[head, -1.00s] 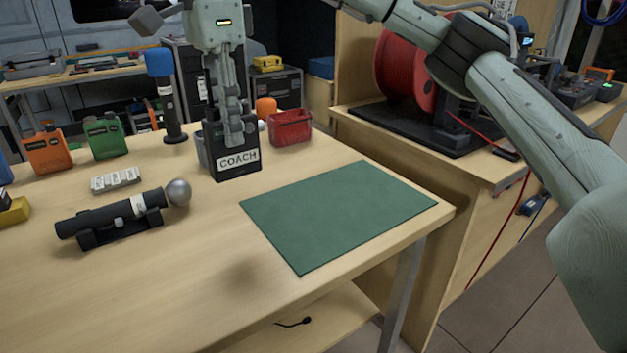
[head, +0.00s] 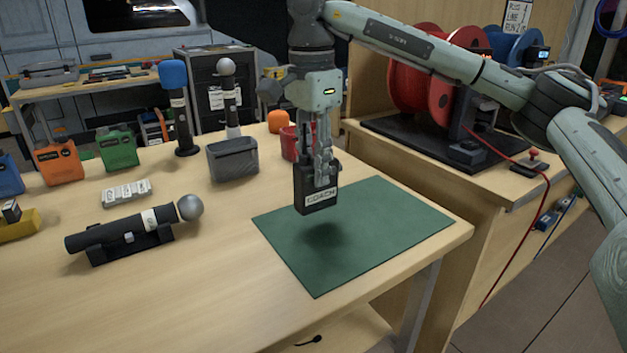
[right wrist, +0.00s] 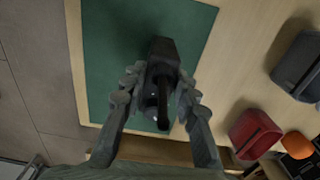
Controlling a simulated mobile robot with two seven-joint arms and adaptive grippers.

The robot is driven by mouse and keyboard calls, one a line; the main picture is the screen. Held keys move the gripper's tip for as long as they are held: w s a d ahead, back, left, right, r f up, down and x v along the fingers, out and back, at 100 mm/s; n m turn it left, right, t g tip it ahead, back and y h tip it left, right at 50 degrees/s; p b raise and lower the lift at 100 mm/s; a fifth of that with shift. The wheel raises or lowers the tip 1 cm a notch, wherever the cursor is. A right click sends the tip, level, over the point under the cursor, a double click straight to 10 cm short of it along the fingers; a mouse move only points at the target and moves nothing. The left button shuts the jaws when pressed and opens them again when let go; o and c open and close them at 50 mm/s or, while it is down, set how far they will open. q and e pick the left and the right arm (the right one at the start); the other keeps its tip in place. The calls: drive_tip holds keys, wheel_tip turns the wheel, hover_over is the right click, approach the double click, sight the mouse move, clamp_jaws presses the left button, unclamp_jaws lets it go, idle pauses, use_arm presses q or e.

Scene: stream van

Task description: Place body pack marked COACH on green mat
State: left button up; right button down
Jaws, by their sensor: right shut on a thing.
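The black body pack (head: 318,196) has a white label reading COACH and hangs upright in my right gripper (head: 322,172). The gripper is shut on it from above. The pack is in the air over the left part of the green mat (head: 390,225), and its shadow falls on the mat. In the right wrist view the pack (right wrist: 163,60) sits between the two fingers of the gripper (right wrist: 158,95), with the green mat (right wrist: 110,50) below it. My left gripper does not show.
A grey bin (head: 232,160) and a red bin (head: 290,143) stand behind the mat. A black microphone (head: 120,232) lies in a cradle at left. Orange (head: 60,163) and green (head: 118,149) packs stand farther back. A red cable reel (head: 420,80) is at right.

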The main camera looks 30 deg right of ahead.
wheel_tip(320, 180, down, 3)
drive_tip(key=shift+r, duration=0.2)
drive_tip(key=shift+f, duration=0.35)
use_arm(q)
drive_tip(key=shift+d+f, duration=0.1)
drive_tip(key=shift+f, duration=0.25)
use_arm(e)
drive_tip(key=shift+f, duration=0.15)
drive_tip(key=c, duration=1.6)
unclamp_jaws()
drive_tip(key=o, duration=0.4)
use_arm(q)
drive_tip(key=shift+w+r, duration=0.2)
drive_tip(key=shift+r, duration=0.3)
use_arm(e)
drive_tip(key=shift+o, duration=0.2)
